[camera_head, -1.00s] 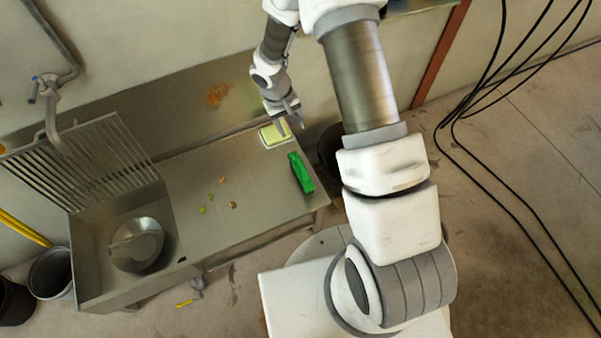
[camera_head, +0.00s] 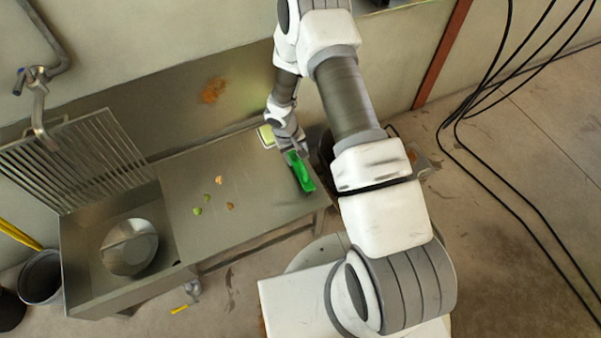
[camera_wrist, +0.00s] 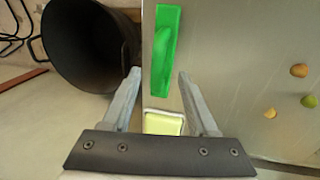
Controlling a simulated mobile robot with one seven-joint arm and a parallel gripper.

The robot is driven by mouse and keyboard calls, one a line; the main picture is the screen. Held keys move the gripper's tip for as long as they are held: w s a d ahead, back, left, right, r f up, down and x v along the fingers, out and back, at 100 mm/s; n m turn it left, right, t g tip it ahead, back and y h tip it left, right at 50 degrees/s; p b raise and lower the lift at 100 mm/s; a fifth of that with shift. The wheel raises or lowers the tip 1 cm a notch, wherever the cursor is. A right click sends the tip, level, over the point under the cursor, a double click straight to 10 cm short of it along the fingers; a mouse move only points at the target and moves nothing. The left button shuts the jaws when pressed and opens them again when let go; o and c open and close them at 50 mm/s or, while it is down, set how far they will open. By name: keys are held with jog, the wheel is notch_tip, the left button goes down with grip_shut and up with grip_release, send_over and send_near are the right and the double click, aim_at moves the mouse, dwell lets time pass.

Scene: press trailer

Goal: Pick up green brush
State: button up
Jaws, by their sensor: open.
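The green brush (camera_head: 302,173) lies on the steel counter near its right edge in the head view. In the wrist view the green brush (camera_wrist: 166,50) lies ahead of my fingertips, lengthwise along the counter edge, with a raised handle on it. My gripper (camera_wrist: 158,76) is open and empty, its two fingers apart. The brush's near end shows between the fingertips. In the head view my gripper (camera_head: 293,150) is over the far end of the brush and partly hides it. Whether it touches the brush cannot be told.
The steel counter (camera_head: 247,187) also holds a yellow-green sponge in a tray (camera_head: 266,135) and several small food scraps (camera_head: 219,180). A dark bin (camera_wrist: 88,45) stands beside the counter's edge. A sink with a round pan (camera_head: 130,247) and a rack (camera_head: 85,160) are at left.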

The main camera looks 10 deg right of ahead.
aim_at(300, 161)
jog(key=f+b, duration=0.1)
jog(key=f, duration=0.1)
jog(key=d+f+b, duration=0.1)
jog(key=f, duration=0.2)
jog(key=shift+w+d+f, duration=0.1)
jog(key=shift+w+d, duration=0.05)
jog(key=shift+w, duration=0.05)
grip_shut()
